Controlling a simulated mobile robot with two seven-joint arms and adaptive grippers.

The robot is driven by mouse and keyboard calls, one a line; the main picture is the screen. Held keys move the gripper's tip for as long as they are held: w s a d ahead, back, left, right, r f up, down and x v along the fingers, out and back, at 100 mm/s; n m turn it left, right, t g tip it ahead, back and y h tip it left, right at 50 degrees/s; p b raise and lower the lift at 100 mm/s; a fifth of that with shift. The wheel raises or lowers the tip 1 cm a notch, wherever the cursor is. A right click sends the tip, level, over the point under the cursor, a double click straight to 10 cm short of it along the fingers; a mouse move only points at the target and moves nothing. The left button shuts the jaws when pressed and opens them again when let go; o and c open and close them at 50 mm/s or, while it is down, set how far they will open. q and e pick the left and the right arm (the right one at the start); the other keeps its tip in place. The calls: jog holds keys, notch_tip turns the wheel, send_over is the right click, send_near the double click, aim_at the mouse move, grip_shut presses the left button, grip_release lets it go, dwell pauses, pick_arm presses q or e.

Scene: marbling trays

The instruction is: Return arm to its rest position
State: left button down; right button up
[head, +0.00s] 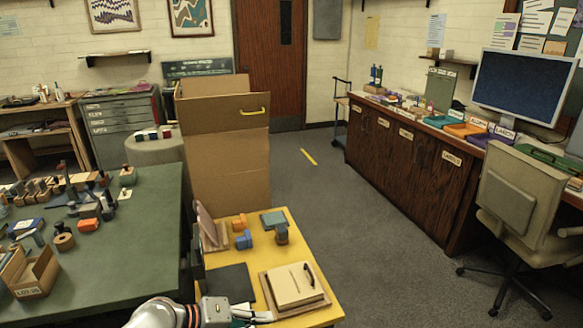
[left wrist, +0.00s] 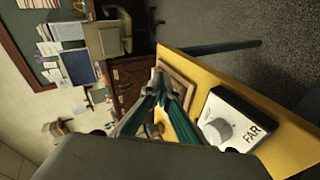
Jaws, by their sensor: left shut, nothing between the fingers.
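My left arm comes in at the bottom of the head view. Its left gripper (head: 262,316) is low in that view, at the near edge of the yellow table (head: 327,314). In the left wrist view the two dark fingers of my left gripper (left wrist: 161,78) meet at the tips, shut with nothing between them. They show in front of the yellow table (left wrist: 195,63) and a wooden board on it. My right gripper is in neither view.
A notebook with a pen (head: 296,285) lies on the yellow table beside a dark sheet (head: 231,283). Blue (head: 244,240) and orange (head: 239,222) blocks stand behind. A white FAR box with a knob (left wrist: 236,119) shows in the wrist view. A cluttered green table (head: 150,235) stands left; grey floor (head: 370,220) is open right.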

pick_arm(q)
jog(key=s+a+f+m+t+y, duration=0.2)
jog(key=s+a+f+m+y, duration=0.1)
jog(key=s+a+f, duration=0.4)
jog(key=s+a+f+m+t+y, duration=0.3)
jog(key=s+a+f+y, duration=0.3)
jog(key=s, duration=0.6)
notch_tip(320, 180, down, 2)
jog(key=shift+s+a+f+m, duration=0.25)
jog(key=shift+s+a+m, duration=0.15)
jog(key=shift+a, duration=0.4)
